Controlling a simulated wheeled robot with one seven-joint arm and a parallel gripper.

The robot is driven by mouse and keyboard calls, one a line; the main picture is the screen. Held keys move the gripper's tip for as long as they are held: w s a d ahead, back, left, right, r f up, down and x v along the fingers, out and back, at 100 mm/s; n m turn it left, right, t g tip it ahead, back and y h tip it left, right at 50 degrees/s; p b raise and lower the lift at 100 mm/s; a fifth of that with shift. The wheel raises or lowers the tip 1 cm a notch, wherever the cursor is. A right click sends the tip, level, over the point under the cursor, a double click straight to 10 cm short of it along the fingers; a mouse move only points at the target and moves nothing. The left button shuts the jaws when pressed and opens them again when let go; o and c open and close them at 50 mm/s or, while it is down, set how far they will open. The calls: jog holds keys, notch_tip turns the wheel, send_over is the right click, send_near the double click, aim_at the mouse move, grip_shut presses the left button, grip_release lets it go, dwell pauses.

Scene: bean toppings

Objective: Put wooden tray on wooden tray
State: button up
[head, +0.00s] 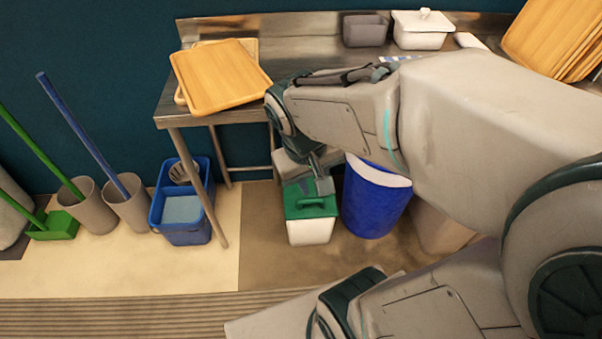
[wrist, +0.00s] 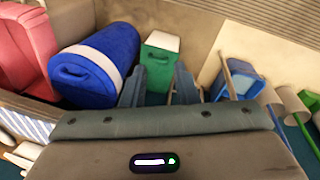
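A light wooden tray (head: 215,78) lies at the left end of the metal table, tilted and jutting past the front edge. It rests on a second wooden tray (head: 248,45), mostly hidden beneath it. More wooden trays (head: 545,35) lean together at the far right. My gripper (head: 320,178) hangs below and right of the left trays, pointing down in front of the table. In the wrist view, its two fingers (wrist: 159,88) are apart with nothing seen between them. No wooden tray is clear in the wrist view.
A grey container (head: 365,31) and a white lidded pot (head: 420,30) stand at the table's back. A green-lidded bin (head: 310,225), a blue bin (head: 370,205) and a blue bucket (head: 182,210) stand on the floor below. Long-handled cleaning tools (head: 80,135) stand at left.

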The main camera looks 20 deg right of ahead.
jog(key=shift+s+a+r+t+y, duration=0.3)
jog(key=shift+a+r+t+y, duration=0.15)
jog(key=shift+a, duration=0.2)
jog(key=shift+s+a+r+t+y, duration=0.25)
jog(key=shift+a+r+t+y, duration=0.1)
jog(key=shift+a+r+y, duration=0.25)
jog(key=p+v, duration=0.3)
jog(key=shift+w+r, duration=0.15)
jog(key=shift+w, duration=0.2)
